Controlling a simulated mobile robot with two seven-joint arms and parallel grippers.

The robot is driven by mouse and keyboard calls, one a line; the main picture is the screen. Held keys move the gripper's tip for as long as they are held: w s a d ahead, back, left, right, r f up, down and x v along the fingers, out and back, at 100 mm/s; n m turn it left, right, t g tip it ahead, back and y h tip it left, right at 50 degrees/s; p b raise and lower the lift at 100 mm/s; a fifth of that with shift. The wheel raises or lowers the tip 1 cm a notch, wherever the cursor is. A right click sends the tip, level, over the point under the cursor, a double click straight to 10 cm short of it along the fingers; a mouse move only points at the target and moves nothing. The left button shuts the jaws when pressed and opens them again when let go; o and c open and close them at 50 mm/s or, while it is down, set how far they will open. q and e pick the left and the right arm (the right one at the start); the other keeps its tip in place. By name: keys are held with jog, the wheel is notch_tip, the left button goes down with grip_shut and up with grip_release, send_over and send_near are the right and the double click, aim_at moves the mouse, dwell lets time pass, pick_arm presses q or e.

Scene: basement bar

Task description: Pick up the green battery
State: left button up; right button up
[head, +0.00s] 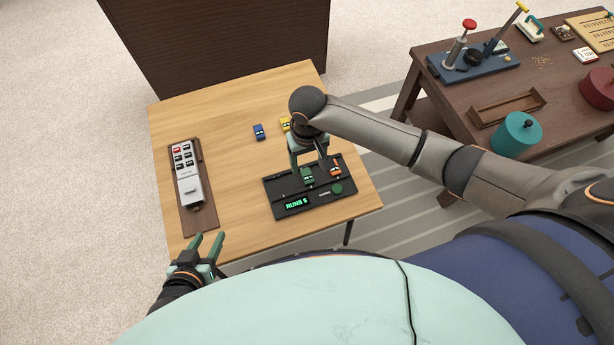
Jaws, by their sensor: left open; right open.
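The green battery (307,176) is a small block with light marks, standing on the black tray (274,196) near the table's front right. My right gripper (309,165) is open directly above and around the back of it, pointing down. I cannot tell whether its fingers touch the battery. My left gripper (208,246) is open and empty at the table's front left edge, away from the tray.
An orange block (335,170) sits on the tray beside the green one. A blue block (258,132) and a yellow block (285,124) stand behind on the wooden table (225,115). A brown board with a grey device (189,187) lies at left.

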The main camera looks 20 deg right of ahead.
aim_at(307, 175)
jog(key=f, duration=0.2)
jog(key=f+b, duration=0.1)
jog(key=f, duration=0.2)
jog(key=w+f+b, duration=0.1)
jog(key=f, duration=0.1)
jog(key=shift+f, duration=0.35)
grip_shut()
dwell(0.3)
